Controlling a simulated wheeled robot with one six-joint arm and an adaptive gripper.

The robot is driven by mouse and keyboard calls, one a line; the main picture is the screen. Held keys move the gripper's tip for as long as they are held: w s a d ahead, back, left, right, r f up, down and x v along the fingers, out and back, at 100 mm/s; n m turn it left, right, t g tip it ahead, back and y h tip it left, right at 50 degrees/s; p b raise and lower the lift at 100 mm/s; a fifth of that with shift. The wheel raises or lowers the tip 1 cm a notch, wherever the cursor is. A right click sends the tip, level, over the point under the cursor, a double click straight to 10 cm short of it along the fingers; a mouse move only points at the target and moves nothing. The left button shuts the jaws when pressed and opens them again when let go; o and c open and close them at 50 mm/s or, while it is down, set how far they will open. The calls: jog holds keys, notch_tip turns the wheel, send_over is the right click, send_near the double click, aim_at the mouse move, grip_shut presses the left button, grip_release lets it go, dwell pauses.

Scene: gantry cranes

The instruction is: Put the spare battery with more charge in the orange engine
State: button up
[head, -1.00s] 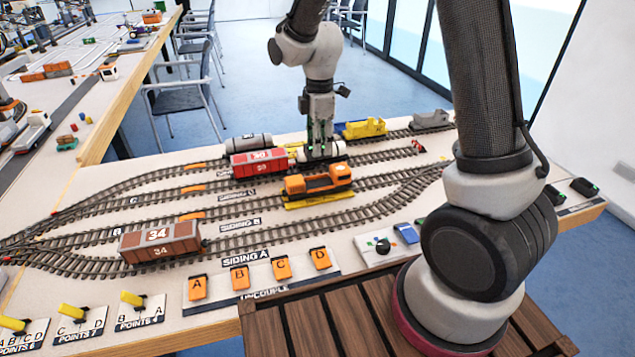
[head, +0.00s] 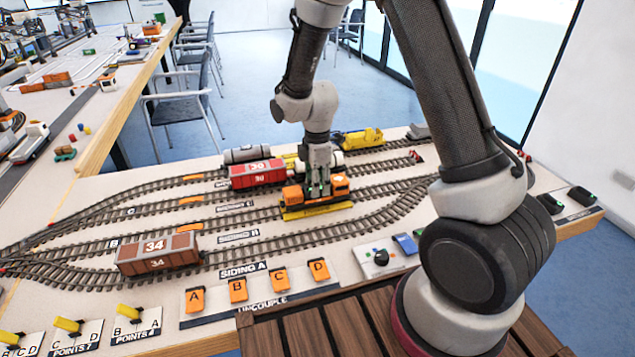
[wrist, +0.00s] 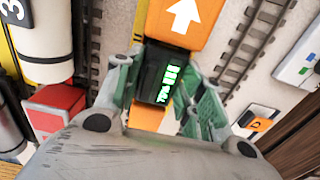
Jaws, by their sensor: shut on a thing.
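The orange engine (head: 340,188) stands on a siding track in the middle of the layout, above a yellow strip. Its orange top with a white arrow shows in the wrist view (wrist: 182,20). My gripper (head: 318,190) is over the engine's middle. In the wrist view, my gripper's greenish fingers (wrist: 162,80) are shut on a black battery (wrist: 152,72) with lit green bars and small green figures. The battery lies between the engine's orange ends. I cannot tell whether it is fully down in the engine. The fingers hide its sides.
A red wagon (head: 256,174) and a white tank wagon (head: 334,158) stand close behind the engine. A brown wagon (head: 157,254) is at front left, a yellow engine (head: 362,138) at the back.

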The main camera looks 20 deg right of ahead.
jog(key=o, duration=1.1)
jog(key=shift+f, duration=0.1)
notch_tip(320, 180, up, 12)
jog(key=s+d+r+m+t, duration=0.2)
jog(key=s+d+r+m, duration=0.6)
jog(key=r, duration=0.4)
jog(key=s+d+r+m, duration=0.1)
jog(key=s+d+m, duration=0.1)
jog(key=s, duration=0.3)
jog(key=s+d+r+m+t, duration=0.1)
jog(key=s+d+r+m, duration=0.1)
jog(key=s+m, duration=0.2)
jog(key=s+d+r+m+t, duration=0.1)
jog(key=s+d+m, duration=0.2)
jog(key=s, duration=0.5)
jog(key=shift+r+m, duration=0.15)
jog(key=shift+m, duration=0.35)
